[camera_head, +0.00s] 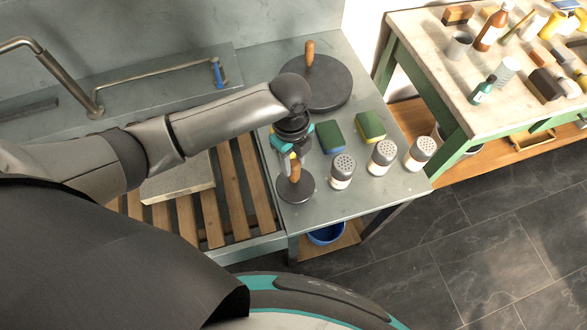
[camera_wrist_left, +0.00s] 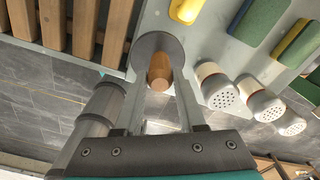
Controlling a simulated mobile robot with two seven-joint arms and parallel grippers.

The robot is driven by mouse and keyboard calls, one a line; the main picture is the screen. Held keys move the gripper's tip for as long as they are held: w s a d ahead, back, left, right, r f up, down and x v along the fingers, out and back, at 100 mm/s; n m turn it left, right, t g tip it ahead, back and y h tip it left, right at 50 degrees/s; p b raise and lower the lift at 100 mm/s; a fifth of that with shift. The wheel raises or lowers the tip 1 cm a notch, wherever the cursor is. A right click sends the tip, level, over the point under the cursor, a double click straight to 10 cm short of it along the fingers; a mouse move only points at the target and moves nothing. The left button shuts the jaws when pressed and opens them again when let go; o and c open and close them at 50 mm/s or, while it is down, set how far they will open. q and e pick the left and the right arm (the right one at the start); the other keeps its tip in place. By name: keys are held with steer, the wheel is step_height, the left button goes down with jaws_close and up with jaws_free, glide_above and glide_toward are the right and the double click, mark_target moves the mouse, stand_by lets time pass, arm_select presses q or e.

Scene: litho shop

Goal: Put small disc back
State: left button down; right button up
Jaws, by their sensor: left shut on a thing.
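The small disc (camera_head: 298,192) is dark grey with an upright wooden handle (camera_wrist_left: 160,76). It is at the front left of the grey counter (camera_head: 350,205), beside the slatted rack. My left gripper (camera_head: 292,160) points down over it, its fingers shut on the handle. In the left wrist view the disc (camera_wrist_left: 150,46) shows beyond the fingertips. I cannot tell whether its underside touches the counter. A larger dark disc (camera_head: 330,88) with a wooden handle lies at the back of the counter. My right gripper is not in view.
Three shakers (camera_head: 343,168) stand right of the small disc. A blue-green sponge (camera_head: 330,136) and a yellow-green sponge (camera_head: 370,126) lie behind them. The slatted wooden rack (camera_head: 237,190) is on the left. A crowded table (camera_head: 425,60) stands at right.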

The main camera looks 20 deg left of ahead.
mark_target(293, 172)
arm_select(q)
steer(key=shift+f+b, duration=0.35)
steer(key=shift+f, duration=1.75)
steer(key=shift+f, duration=0.15)
steer(key=c, duration=0.5)
jaws_free()
steer(key=shift+f, duration=0.1)
steer(key=r, duration=0.4)
steer(key=r+p, duration=0.1)
steer(key=r, duration=0.7)
steer(key=shift+w+a+r, duration=0.1)
steer(key=shift+a+r, duration=0.1)
steer(key=shift+a, duration=0.05)
